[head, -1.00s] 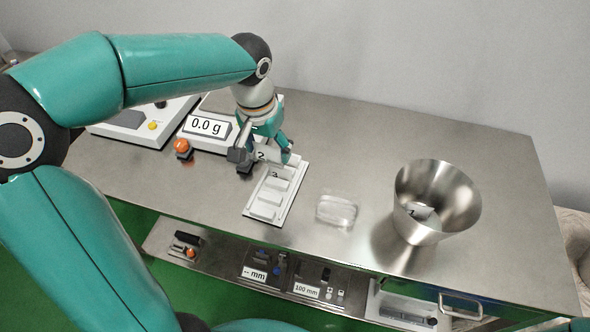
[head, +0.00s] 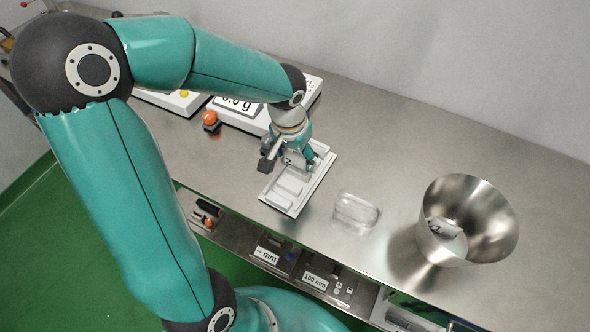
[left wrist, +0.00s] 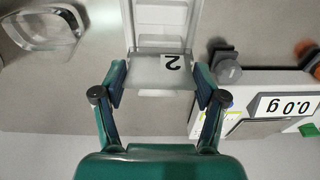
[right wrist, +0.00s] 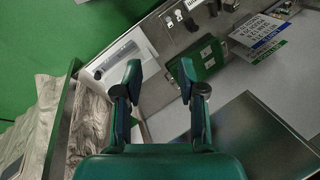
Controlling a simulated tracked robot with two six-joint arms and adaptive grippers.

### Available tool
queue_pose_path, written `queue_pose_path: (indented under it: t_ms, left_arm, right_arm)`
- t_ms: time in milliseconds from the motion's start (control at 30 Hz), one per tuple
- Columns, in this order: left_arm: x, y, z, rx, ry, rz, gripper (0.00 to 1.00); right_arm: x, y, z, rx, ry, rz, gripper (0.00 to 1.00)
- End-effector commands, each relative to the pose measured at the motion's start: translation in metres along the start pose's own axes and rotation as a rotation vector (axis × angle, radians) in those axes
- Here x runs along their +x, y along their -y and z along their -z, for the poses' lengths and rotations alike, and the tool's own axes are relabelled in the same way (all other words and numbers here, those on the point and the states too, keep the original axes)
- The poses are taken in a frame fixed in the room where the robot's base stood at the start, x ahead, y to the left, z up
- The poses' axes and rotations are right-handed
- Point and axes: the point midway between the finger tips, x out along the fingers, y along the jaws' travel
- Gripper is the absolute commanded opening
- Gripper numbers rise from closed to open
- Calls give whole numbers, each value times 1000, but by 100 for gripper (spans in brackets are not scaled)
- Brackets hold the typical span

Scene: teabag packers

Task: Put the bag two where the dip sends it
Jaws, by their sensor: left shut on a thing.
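Bag two, a pale flat packet marked "2" (left wrist: 158,74), is between the fingers of my left gripper (left wrist: 158,78), which is shut on it. In the head view my left gripper (head: 299,164) is low over the far end of a white slotted tray (head: 273,199); its fingers hide most of the bag there. I cannot tell whether the bag is clear of its slot. The scale (left wrist: 278,106) reads 0.0 g. My right gripper (right wrist: 159,74) is open and empty in the right wrist view, with fingers apart.
A clear plastic dish (head: 357,212) stands right of the tray. A flared steel bucket (head: 437,214) holds a pale packet. An orange button (head: 210,119) is left of the tray. A lower shelf with gauges (head: 316,281) runs along the front. The bench's back right is bare.

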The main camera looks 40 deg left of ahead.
Motion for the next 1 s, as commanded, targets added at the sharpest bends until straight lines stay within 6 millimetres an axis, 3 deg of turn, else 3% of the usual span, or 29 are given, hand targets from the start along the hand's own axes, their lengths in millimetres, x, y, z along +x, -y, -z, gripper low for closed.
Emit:
queue_pose_path:
  t_ms: [500, 933, 967, 1000]
  left_arm:
    - [56, 0, -8, 2, 1, 0, 63]
    - [62, -1, -8, 3, -2, 0, 63]
    - [61, -1, -8, 2, -2, 0, 76]
    - [60, -1, -8, 2, -2, 0, 83]
  right_arm:
    - [7, -3, 0, 0, 0, 0, 40]
    - [12, -4, 0, 0, 0, 0, 40]
    - [10, -4, 0, 0, 0, 0, 40]
    - [10, -3, 0, 0, 0, 0, 40]
